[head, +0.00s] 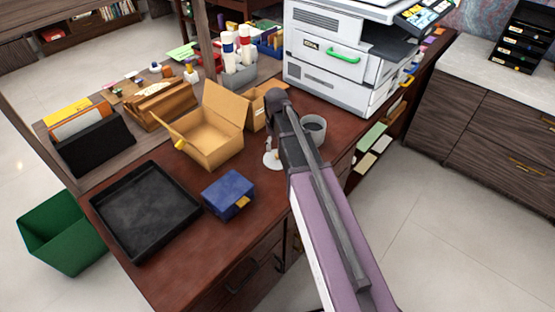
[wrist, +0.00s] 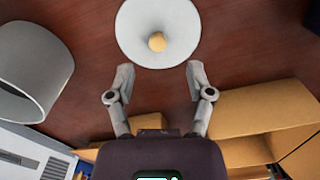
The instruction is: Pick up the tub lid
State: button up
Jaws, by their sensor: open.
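The tub lid (wrist: 158,22) is a white disc with a small tan knob at its centre. It lies on the brown desk and is partly cut off by the top edge of the wrist view. In the head view the white lid (head: 271,160) is partly hidden behind my arm. My gripper (wrist: 158,80) is open and empty, its two fingers apart and pointing at the lid. The fingertips appear just short of the lid's near edge; the height gap cannot be told. In the head view the fingers are mostly hidden by my arm.
A grey tub (head: 313,128) stands close beside the lid, also at the left in the wrist view (wrist: 28,75). An open cardboard box (head: 212,150), a blue box (head: 229,188) and a black tray (head: 146,240) are nearby. A white printer (head: 325,75) stands behind.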

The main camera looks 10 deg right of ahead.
aim_at(277, 155)
jog(key=shift+f, duration=0.1)
jog(key=shift+d+f+b, duration=0.1)
jog(key=shift+f+b, duration=2.45)
jog(key=shift+b, duration=0.1)
grip_shut()
